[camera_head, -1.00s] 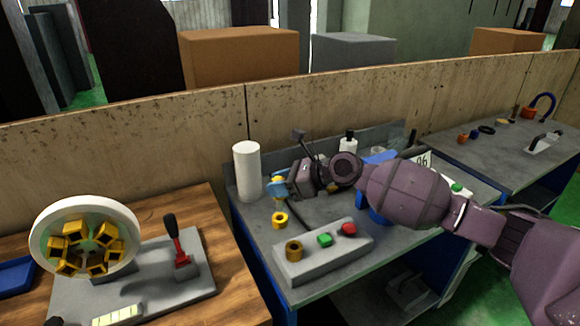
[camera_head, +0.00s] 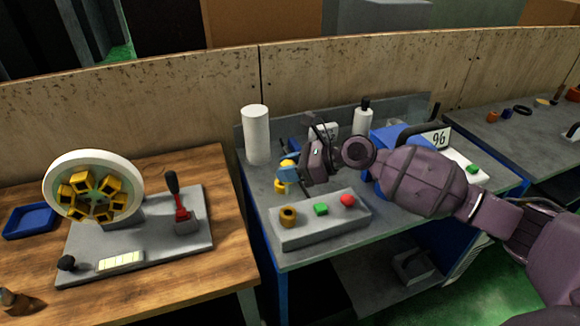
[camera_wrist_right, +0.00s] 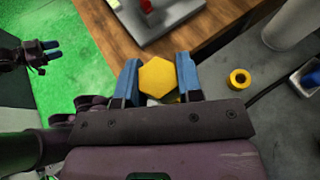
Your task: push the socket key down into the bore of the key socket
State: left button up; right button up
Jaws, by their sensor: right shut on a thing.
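My right gripper (camera_head: 289,172) is shut on the yellow socket key (camera_head: 287,163), above the bench and behind the grey control box. In the right wrist view the key shows its hexagonal top (camera_wrist_right: 158,79) between the blue fingers. The key's lower end is hidden there. A brass-coloured ring with a dark bore, which looks like the key socket (camera_head: 288,216), stands on the left end of the box. The key is apart from it. My left gripper (camera_wrist_right: 44,58) is small at the left of the right wrist view, over green floor; its opening is unclear.
The control box (camera_head: 320,236) carries a green button (camera_head: 321,209) and a red button (camera_head: 347,200). A loose yellow ring (camera_wrist_right: 240,79) lies on the bench beside a black cable. A white cylinder (camera_head: 256,135) stands behind. A wheel fixture (camera_head: 93,187) is on the wooden table.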

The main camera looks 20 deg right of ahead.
aim_at(287, 193)
pick_arm(q)
jog(key=shift+a, duration=0.1)
pick_arm(e)
jog(key=shift+a, duration=0.15)
pick_arm(q)
jog(key=shift+r, duration=0.1)
pick_arm(e)
jog(key=shift+r, duration=0.1)
jog(key=shift+p, duration=0.75)
notch_tip(287, 193, down, 3)
jog(key=shift+r+b, duration=0.2)
jog(key=shift+b, duration=0.25)
jog(key=shift+f+b, duration=0.55)
jog(key=shift+f, duration=0.85)
pick_arm(q)
jog(key=shift+w+f, duration=0.15)
jog(key=shift+f, duration=0.05)
pick_arm(e)
jog(key=shift+f, duration=0.25)
pick_arm(q)
jog(key=shift+r+p, duration=1)
jog(key=shift+p, duration=0.1)
